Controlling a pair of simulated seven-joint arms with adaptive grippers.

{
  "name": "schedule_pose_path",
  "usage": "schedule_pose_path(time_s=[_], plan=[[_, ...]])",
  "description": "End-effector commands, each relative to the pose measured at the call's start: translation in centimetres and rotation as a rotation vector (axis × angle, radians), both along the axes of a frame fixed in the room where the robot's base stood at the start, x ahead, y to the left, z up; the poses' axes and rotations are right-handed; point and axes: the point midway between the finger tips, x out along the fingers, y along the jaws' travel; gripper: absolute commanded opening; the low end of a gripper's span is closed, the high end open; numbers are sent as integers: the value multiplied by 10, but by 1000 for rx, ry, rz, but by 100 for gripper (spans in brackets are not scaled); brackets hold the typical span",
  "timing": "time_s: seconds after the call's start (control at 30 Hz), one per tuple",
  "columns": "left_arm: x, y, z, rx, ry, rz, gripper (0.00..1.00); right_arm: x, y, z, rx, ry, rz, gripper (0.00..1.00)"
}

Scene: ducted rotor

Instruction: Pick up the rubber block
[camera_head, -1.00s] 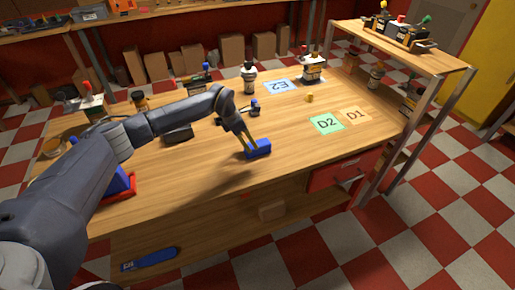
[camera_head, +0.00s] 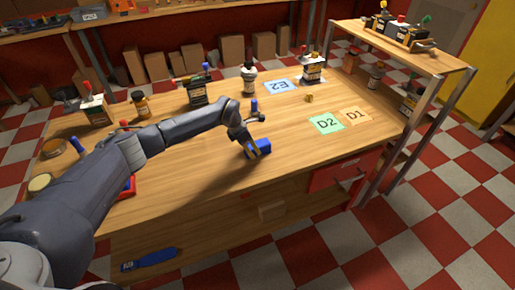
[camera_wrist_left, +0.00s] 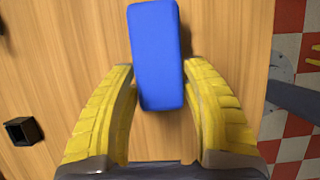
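The blue rubber block (camera_head: 263,147) lies on the wooden workbench near its front edge. In the left wrist view the block (camera_wrist_left: 155,50) is a rounded blue bar, its near end between the yellow fingertips. My left gripper (camera_head: 249,148) is down at the block in the head view. In the left wrist view its fingers (camera_wrist_left: 160,85) stand apart, one on each side of the block, with a visible gap at least on the left side.
A green D2 card (camera_head: 326,124), a D1 card (camera_head: 355,116) and a blue E2 card (camera_head: 283,86) lie to the right and behind. Several bottles stand along the bench's back. A small black hollow piece (camera_wrist_left: 21,131) lies left in the wrist view.

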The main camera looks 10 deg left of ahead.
Motion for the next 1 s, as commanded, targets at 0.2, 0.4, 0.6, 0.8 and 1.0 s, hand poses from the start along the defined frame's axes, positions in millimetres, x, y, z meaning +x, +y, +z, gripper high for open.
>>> schedule_pose_path(time_s=[0.2,0.4,0.6,0.8,1.0], plan=[[0,0,0,0,0,0,21,0,0,0,0,0,0,44],[0,0,0,0,0,0,12,0,0,0,0,0,0,44],[1,0,5,0,-2,-1,12,0,0,0,0,0,0,44],[1,1,23,1,-4,-2,12,0,0,0,0,0,0,44],[1,1,60,1,-4,-1,12,0,0,0,0,0,0,44]])
